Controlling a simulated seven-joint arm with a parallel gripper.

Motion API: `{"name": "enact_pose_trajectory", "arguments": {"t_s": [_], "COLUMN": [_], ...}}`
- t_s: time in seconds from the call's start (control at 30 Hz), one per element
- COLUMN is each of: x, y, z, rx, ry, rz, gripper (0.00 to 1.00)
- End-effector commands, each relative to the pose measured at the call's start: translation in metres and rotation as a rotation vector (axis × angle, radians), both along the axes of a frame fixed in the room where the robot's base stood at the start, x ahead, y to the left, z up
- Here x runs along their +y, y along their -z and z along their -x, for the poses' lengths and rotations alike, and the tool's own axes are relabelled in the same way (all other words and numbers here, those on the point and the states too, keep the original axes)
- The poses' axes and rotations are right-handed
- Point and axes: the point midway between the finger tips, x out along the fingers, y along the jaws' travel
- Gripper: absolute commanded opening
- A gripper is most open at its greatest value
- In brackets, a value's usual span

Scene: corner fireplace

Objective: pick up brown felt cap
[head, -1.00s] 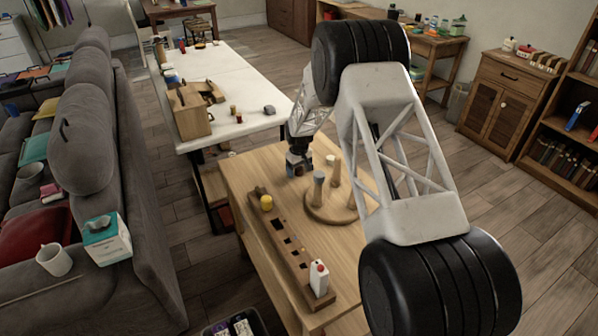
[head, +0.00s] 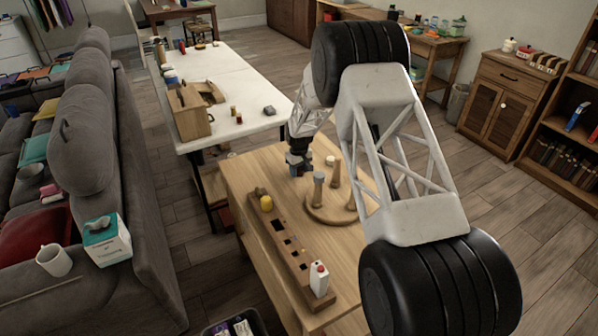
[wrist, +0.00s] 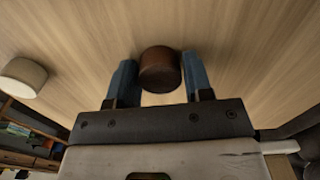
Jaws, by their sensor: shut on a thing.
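The brown felt cap (wrist: 160,69) is a short, dark brown round piece in the wrist view. It sits between the two blue fingers of my gripper (wrist: 160,80), toward their tips. My gripper is shut on it. In the head view my gripper (head: 299,165) is low over the far part of the wooden table (head: 250,168), pointing down. The cap cannot be made out there, and whether it touches the tabletop is unclear.
A cream-topped round piece (wrist: 22,77) is left of my gripper in the wrist view. A round wooden stand with pegs (head: 322,214) is close by on the table.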

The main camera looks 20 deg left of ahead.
Motion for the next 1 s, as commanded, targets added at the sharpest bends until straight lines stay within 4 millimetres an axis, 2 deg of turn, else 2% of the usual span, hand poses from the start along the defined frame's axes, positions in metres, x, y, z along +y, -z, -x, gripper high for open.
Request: {"name": "enact_pose_trajectory", "arguments": {"t_s": [0.27,0.7,1.0], "x": [0.000,0.000,0.000], "y": [-0.012,-0.073,-0.098], "z": [0.000,0.000,0.000], "rx": [-0.001,-0.002,0.000], "ry": [0.000,0.000,0.000], "rz": [-0.001,-0.001,0.000], "gripper": [0.28,0.28,0.28]}}
